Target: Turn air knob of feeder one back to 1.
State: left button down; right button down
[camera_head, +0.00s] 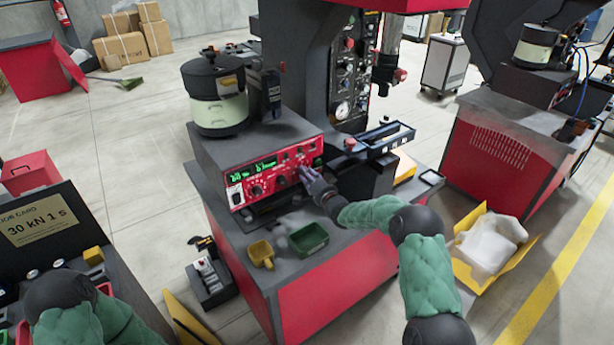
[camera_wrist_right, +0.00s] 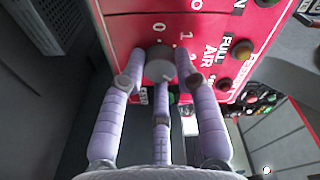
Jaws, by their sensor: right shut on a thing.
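The feeder's red control panel (camera_head: 270,170) with a green display is on the front of the grey feeder base. It fills the top of the right wrist view (camera_wrist_right: 225,20). The round grey air knob (camera_wrist_right: 160,63) sits on it, with printed numbers and the words AIR and FULL close by. My right gripper (camera_head: 305,172) is at the right part of the panel. Its purple fingers (camera_wrist_right: 160,80) are shut around the knob. I cannot tell the exact pointer setting. My left arm shows at the lower left, its gripper out of view.
The bowl (camera_head: 215,92) stands on the feeder base. A green tray (camera_head: 308,238) and a yellow scoop (camera_head: 261,254) lie on the table below the panel. A black tool frame (camera_head: 385,140) is right of the panel. A yellow box (camera_head: 488,245) stands on the floor at right.

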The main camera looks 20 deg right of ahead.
jog(key=shift+f+n+y+b, duration=0.2)
jog(key=shift+n+y+b, duration=0.1)
jog(key=shift+n+b, duration=2.35)
jog(key=shift+f+n+y+b, duration=0.25)
jog(key=shift+n+b, duration=1.45)
jog(key=shift+n, duration=1.8)
jog(key=shift+f+n+y+b, duration=0.15)
jog(key=shift+n+y+b, duration=0.2)
jog(key=shift+n+b, duration=2.3)
jog(key=shift+n+p, duration=0.45)
jog(key=shift+n, duration=0.15)
jog(key=c, duration=0.9)
grip_release()
jog(key=shift+w+d, duration=0.1)
jog(key=v, duration=1.2)
